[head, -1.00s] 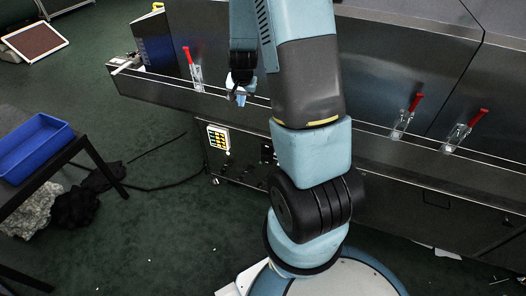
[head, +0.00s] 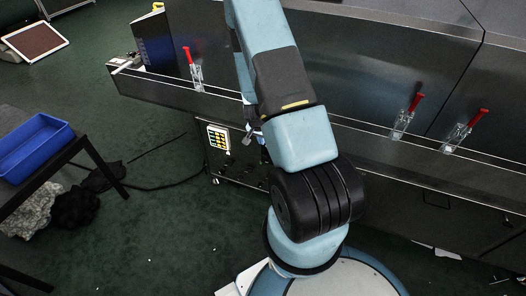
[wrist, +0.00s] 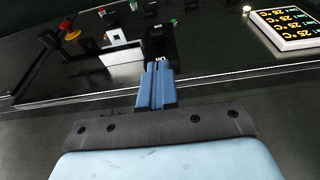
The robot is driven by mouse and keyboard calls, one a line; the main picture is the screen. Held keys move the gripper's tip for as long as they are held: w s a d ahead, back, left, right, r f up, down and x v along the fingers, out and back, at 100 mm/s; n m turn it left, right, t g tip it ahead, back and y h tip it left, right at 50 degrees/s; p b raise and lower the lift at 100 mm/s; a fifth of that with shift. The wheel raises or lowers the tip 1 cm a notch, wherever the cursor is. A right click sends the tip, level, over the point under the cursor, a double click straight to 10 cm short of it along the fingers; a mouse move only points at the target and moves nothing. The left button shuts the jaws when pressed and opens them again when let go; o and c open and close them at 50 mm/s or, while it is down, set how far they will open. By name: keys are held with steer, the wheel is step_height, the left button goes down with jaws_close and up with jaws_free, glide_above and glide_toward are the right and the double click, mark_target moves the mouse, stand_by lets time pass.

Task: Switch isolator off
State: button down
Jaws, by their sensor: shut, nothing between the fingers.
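My gripper (wrist: 156,74) is shut and empty, its blue fingers pressed together in the wrist view. In the head view its tip (head: 250,138) shows small in front of the dark control panel (head: 236,172), mostly behind my arm. In the wrist view a black block (wrist: 160,42) with white lettering at its top and bottom lies just past the fingertips; it may be the isolator. The fingers cover its lower end, and I cannot tell whether they touch it. Its switch position is not clear.
A red button on a yellow base (wrist: 71,30) and a white square switch (wrist: 116,36) are left of the block. A lit temperature display (wrist: 284,28) is at right. The dryer wall (head: 370,135) carries red-handled clamps (head: 407,115). A blue bin (head: 34,147) stands at left.

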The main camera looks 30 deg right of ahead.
mark_target(264, 154)
steer(key=shift+x, duration=5.05)
steer(key=shift+r, duration=0.1)
